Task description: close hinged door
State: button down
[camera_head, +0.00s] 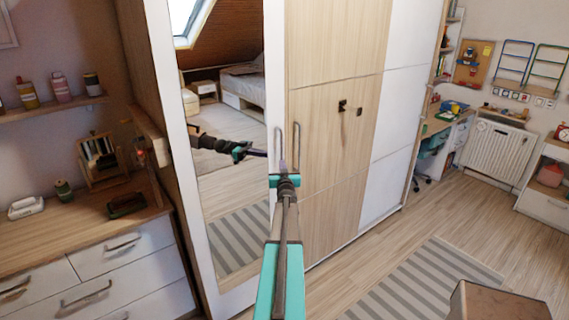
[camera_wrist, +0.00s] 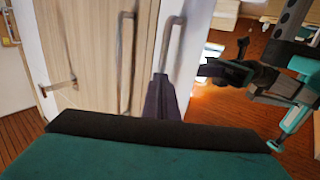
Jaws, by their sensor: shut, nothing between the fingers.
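A tall wardrobe stands before me. Its mirrored door (camera_head: 222,190) has a white frame and a bar handle (camera_head: 279,145). The light wood door (camera_head: 335,120) beside it has its own bar handle (camera_head: 296,145). My gripper (camera_head: 282,166) is at the mirrored door's handle-side edge, near the lower end of its handle. In the wrist view, the purple fingers (camera_wrist: 160,88) are together and empty, below the mirrored door's handle (camera_wrist: 172,42). The wood door's handle (camera_wrist: 125,60) is to their left. The mirrored door looks nearly flush with the wood door; I cannot tell whether a small gap or finger contact exists.
A striped rug (camera_head: 415,290) lies on the floor, with a brown box-like object (camera_head: 495,302) at the bottom right. Wood floor (camera_head: 460,215) is clear along the wardrobe's right part.

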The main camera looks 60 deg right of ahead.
jog(key=shift+w+d+r, duration=0.1)
jog(key=shift+w+r, duration=0.5)
jog(key=f+b+v, duration=0.1)
jog(key=b+v, duration=0.2)
jog(key=v, duration=1.1)
jog(key=shift+s, duration=0.45)
dwell(0.4)
